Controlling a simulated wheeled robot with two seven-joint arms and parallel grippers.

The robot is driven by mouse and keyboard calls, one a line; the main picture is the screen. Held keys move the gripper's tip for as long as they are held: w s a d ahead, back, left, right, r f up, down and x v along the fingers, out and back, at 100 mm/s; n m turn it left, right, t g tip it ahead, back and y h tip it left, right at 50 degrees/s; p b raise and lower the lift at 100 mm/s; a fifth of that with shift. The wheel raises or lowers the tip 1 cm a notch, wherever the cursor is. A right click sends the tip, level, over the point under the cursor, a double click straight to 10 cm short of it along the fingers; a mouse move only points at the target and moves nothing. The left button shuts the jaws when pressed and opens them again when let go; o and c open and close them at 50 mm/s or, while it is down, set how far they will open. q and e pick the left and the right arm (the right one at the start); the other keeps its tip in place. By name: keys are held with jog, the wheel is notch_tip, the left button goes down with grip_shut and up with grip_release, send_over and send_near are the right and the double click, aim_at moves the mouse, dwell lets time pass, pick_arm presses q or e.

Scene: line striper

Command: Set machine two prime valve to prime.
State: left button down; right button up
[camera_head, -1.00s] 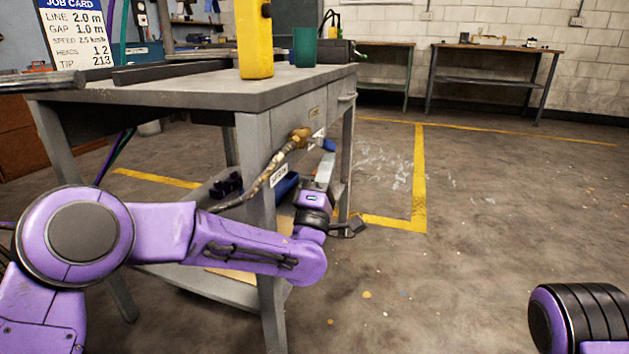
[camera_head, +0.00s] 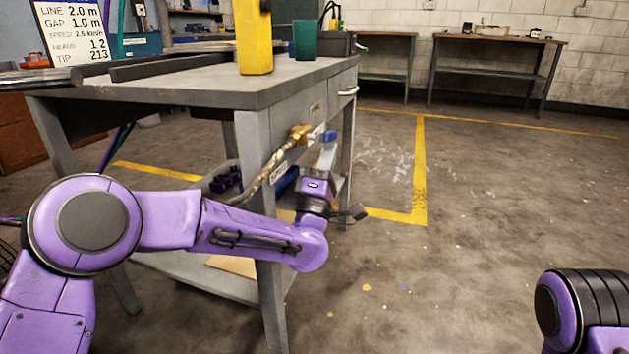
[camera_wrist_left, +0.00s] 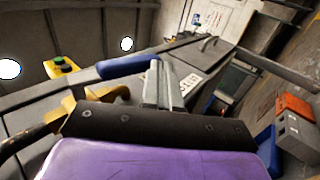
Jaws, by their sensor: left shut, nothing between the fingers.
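A brass valve (camera_head: 301,132) with a hose is mounted on the side of the grey bench. Its blue handle (camera_head: 329,136) sticks out to the right of the brass body. My left gripper (camera_head: 327,150) is shut and empty just under the blue handle. In the left wrist view its fingers (camera_wrist_left: 162,84) stand close beside the blue handle (camera_wrist_left: 127,66); I cannot tell whether they touch it. Brass (camera_wrist_left: 100,94) shows partly behind the gripper's dark mount. The valve's marking is not readable. My right gripper is out of view; only part of my right arm shows.
The grey bench (camera_head: 200,95) carries a yellow box (camera_head: 254,40) and a green cup (camera_head: 305,40). Its leg (camera_head: 258,200) stands behind my left forearm. A lower shelf holds blue items. The floor to the right is open, with yellow lines.

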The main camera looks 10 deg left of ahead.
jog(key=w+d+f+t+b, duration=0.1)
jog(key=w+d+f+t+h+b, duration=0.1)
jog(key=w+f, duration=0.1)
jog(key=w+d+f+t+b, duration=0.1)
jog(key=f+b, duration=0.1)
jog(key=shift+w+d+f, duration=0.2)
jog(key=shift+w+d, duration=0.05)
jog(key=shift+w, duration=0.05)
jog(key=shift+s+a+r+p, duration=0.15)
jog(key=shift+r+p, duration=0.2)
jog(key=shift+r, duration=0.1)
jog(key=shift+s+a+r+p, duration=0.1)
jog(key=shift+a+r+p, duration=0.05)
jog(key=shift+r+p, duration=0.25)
pick_arm(q)
jog(key=s+f+p, duration=0.1)
jog(key=s+f, duration=0.2)
jog(key=f, duration=1)
jog(key=shift+s+a+f, duration=0.2)
jog(key=shift+a+f, duration=0.1)
jog(key=shift+f, duration=0.05)
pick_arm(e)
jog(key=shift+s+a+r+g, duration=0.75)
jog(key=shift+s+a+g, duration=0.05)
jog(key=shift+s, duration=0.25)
